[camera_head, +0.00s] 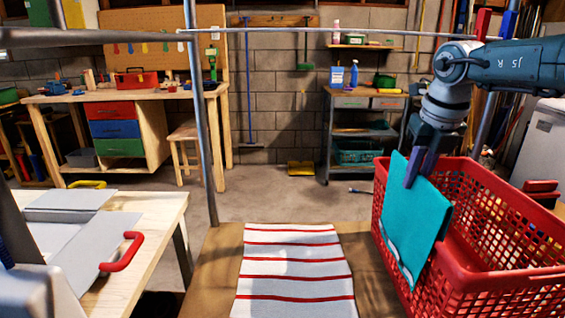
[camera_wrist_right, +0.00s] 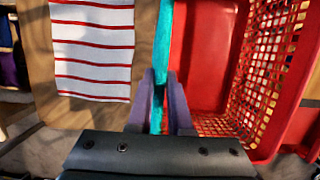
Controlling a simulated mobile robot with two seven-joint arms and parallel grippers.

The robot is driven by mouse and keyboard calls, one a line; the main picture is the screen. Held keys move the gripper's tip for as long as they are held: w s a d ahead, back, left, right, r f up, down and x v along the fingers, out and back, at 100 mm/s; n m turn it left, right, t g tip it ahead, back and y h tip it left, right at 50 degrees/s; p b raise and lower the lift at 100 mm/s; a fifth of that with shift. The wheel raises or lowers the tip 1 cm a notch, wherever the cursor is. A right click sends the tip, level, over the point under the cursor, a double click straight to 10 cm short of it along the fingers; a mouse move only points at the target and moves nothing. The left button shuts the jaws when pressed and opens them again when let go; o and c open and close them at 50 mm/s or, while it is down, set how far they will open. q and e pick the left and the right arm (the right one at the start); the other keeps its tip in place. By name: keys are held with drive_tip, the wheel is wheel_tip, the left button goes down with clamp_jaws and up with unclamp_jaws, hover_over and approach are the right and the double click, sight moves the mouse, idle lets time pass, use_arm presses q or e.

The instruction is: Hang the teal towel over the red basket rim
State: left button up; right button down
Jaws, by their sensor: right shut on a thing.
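The teal towel (camera_head: 417,226) hangs at the left rim of the red basket (camera_head: 497,240), with its broad face in front of the basket's left side. My right gripper (camera_head: 416,180) is shut on the towel's upper part from above. In the right wrist view the towel (camera_wrist_right: 165,40) is a narrow teal strip running between the fingers (camera_wrist_right: 161,90) and along the basket's left edge (camera_wrist_right: 205,70). The basket looks empty inside. I cannot tell whether part of the towel lies on the inner side of the rim. My left gripper is not in view.
A white towel with red stripes (camera_head: 294,275) lies flat on the brown tabletop (camera_head: 212,270) left of the basket. A pale wooden table (camera_head: 160,225) with grey panels and a red handle (camera_head: 122,252) stands at left. A metal pole (camera_head: 202,130) and horizontal rail (camera_head: 290,30) cross the view.

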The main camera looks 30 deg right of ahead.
sight(410, 203)
drive_tip(key=shift+f+b, duration=2.3)
drive_tip(key=shift+f, duration=0.6)
drive_tip(key=c, duration=0.8)
unclamp_jaws()
drive_tip(key=shift+o, duration=0.2)
